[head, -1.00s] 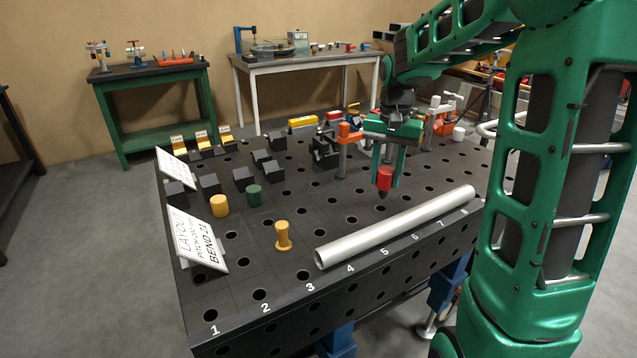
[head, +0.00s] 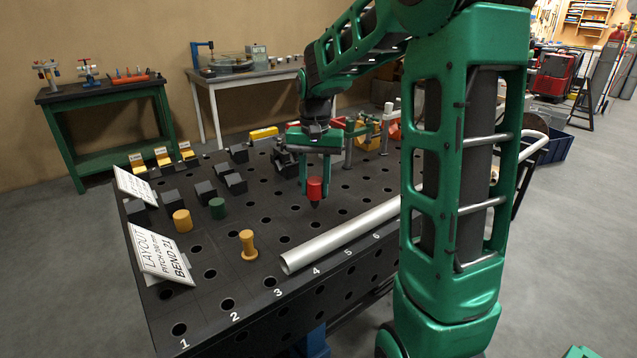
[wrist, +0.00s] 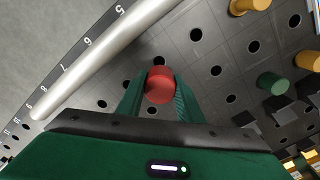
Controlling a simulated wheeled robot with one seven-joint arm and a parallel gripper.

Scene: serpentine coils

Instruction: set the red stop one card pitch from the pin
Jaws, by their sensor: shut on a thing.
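My gripper (head: 315,188) is shut on the red stop (head: 315,189), a red cylinder with a dark tapered lower end. It holds the stop upright above the perforated black table, behind the pipe. The wrist view shows the red stop (wrist: 160,86) between the two green fingers. A yellow flanged pin (head: 248,244) stands on the table to the left of the stop, near hole column 3. A white card (head: 162,256) reading LAYOUT, a pitch line and BEND 21 leans at the table's left end. The small pitch figure is too blurred to read surely.
A silver pipe (head: 340,236) lies along the numbered front edge, partly hidden by my arm. A yellow cylinder (head: 182,221), a green cylinder (head: 217,208) and several black blocks stand at the left. Clamps (head: 365,135) stand at the back. Open holes lie between pin and stop.

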